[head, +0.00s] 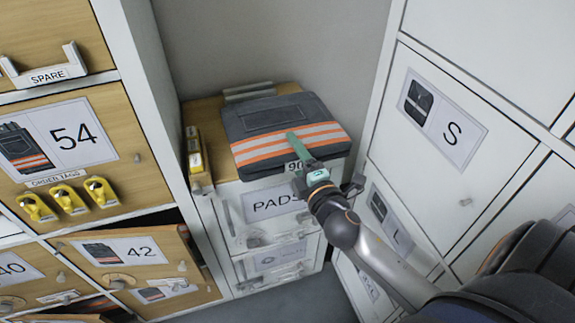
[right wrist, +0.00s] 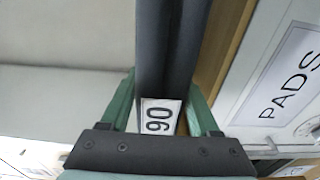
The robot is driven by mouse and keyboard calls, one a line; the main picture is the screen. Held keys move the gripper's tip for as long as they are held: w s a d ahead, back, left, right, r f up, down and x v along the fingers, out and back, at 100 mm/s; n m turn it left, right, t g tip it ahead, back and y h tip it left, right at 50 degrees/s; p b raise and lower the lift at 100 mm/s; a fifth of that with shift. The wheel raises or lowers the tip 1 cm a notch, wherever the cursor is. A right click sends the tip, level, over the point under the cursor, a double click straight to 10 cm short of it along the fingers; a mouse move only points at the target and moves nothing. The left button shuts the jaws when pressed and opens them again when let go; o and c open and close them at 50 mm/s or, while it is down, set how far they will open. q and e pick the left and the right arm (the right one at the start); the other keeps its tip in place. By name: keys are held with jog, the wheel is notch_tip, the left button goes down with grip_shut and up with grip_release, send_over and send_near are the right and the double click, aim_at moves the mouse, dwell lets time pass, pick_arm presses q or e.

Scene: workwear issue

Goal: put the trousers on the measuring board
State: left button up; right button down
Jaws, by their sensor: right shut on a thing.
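The trousers (head: 284,128) are a folded dark grey bundle with orange and pale reflective stripes and a white tag reading 90. They are over the wooden top of the PADS cabinet, their front edge near its front; I cannot tell whether they rest on it. My right gripper (head: 302,158) is shut on their front edge. In the right wrist view the trousers (right wrist: 168,50) show edge-on between the green fingers (right wrist: 163,108), beside the tag. I cannot clearly make out the measuring board; the trousers may cover it. My left gripper is not in view.
The PADS cabinet (head: 230,215) stands between a wooden locker bank (head: 75,130) at left and white lockers (head: 430,160) at right. A yellow item (head: 194,155) lies left of the trousers. A grey bar (head: 248,90) is behind them. Locker door 42 (head: 140,250) appears ajar.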

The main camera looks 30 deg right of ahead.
notch_tip(320, 180, down, 3)
jog(key=shift+r+b, duration=0.15)
jog(key=shift+b, duration=0.3)
jog(key=shift+f, duration=0.3)
notch_tip(320, 180, down, 3)
jog(key=shift+b, duration=1.05)
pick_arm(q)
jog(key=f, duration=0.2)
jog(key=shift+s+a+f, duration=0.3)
pick_arm(e)
jog(key=shift+r, duration=0.1)
jog(key=shift+c, duration=0.6)
grip_release()
jog(key=shift+f, duration=0.3)
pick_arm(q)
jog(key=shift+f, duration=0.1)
pick_arm(e)
jog(key=shift+s+r, duration=0.15)
